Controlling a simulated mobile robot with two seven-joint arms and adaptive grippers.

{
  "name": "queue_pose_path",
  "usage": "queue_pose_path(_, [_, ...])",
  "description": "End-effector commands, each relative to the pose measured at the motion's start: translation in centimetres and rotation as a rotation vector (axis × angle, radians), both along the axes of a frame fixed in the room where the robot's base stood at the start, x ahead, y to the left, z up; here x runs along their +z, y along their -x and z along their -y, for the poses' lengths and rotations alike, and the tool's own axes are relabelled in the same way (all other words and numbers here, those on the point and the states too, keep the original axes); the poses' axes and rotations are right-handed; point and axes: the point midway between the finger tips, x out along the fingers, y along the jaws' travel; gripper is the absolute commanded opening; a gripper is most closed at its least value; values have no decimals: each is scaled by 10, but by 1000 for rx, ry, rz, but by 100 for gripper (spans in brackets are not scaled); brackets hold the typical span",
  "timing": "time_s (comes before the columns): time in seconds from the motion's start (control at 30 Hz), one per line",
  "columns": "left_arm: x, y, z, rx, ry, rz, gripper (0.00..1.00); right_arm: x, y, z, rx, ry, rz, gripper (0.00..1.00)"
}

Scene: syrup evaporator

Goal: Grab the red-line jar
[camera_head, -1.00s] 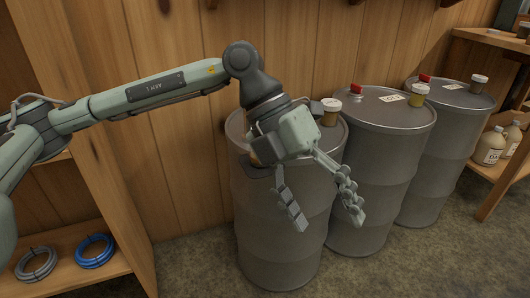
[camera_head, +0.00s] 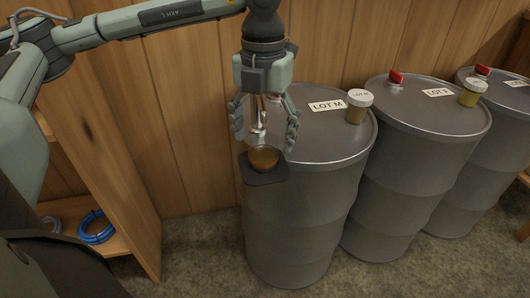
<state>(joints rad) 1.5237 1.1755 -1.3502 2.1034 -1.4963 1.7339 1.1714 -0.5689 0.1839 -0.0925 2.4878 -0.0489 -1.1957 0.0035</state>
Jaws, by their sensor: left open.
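A clear glass jar (camera_head: 264,156) with amber-brown liquid in its bottom stands on a dark square pad (camera_head: 266,176) at the front left of the nearest drum's lid. Whether it bears a red line I cannot make out. My left gripper (camera_head: 265,128) points down over the jar, open, with one finger on each side of its upper part. I cannot tell whether the fingers touch the glass. The palm hides the jar's top. My right gripper is not in view.
The nearest grey drum (camera_head: 305,225) carries a LOT M card (camera_head: 327,106) and a lidded sample jar (camera_head: 358,106) to the right. A wooden shelf with blue coiled tubing (camera_head: 96,228) is at left.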

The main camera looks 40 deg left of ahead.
Motion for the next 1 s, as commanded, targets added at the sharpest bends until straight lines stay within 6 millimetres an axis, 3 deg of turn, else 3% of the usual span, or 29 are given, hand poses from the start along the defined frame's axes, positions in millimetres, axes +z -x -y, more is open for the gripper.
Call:
queue_pose_path(0.2, [-33, 1, -1, 0, 0, -1, 73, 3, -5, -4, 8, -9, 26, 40])
queue_pose_path(0.53, [-39, 1, 0, -1, 2, 0, 72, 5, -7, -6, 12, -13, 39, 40])
queue_pose_path(1.0, [-39, 0, 0, -1, 2, 1, 14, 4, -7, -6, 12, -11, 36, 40])
